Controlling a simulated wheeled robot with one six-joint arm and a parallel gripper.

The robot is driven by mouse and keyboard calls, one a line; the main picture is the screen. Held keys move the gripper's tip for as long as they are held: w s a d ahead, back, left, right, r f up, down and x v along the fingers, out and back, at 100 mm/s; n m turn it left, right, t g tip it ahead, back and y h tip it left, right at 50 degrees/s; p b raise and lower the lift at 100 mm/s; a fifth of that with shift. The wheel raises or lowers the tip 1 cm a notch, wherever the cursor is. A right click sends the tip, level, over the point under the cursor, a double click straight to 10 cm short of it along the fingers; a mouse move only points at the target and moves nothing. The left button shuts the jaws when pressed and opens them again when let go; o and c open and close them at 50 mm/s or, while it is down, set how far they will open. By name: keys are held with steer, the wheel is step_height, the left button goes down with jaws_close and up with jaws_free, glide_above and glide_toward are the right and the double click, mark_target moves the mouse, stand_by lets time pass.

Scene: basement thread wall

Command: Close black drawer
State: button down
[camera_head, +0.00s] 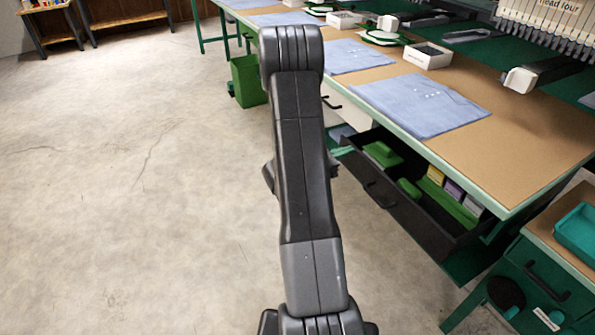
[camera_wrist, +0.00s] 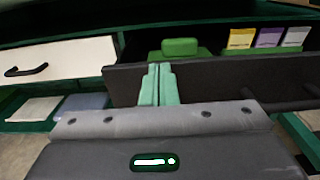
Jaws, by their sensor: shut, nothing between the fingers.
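The black drawer (camera_head: 405,218) is pulled out from under the table at the right of the head view. Its front panel (camera_wrist: 225,80) spans the middle and right of the wrist view, with its dark handle (camera_wrist: 280,103) at the right. Green things and small yellow, purple and pale boxes lie inside. My gripper (camera_wrist: 159,70) has its teal fingers shut and empty, in front of the panel's left part. I cannot tell whether they touch it. In the head view my arm hides the fingers.
A white drawer (camera_wrist: 62,62) with a black handle is left of the black one. Blue cloths (camera_head: 420,103) lie on the table. A green bin (camera_head: 248,80) stands farther back. A green cabinet (camera_head: 545,285) is at lower right. The concrete floor (camera_head: 130,200) at left is clear.

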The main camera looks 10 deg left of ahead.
steer(key=b+x, duration=0.1)
steer(key=x, duration=1.3)
steer(key=shift+d+f+b, duration=0.1)
steer(key=shift+d+b, duration=0.05)
steer(key=shift+b, duration=0.2)
steer(key=shift+w+d, duration=0.25)
steer(key=shift+w+d+r, duration=0.1)
steer(key=shift+r, duration=0.2)
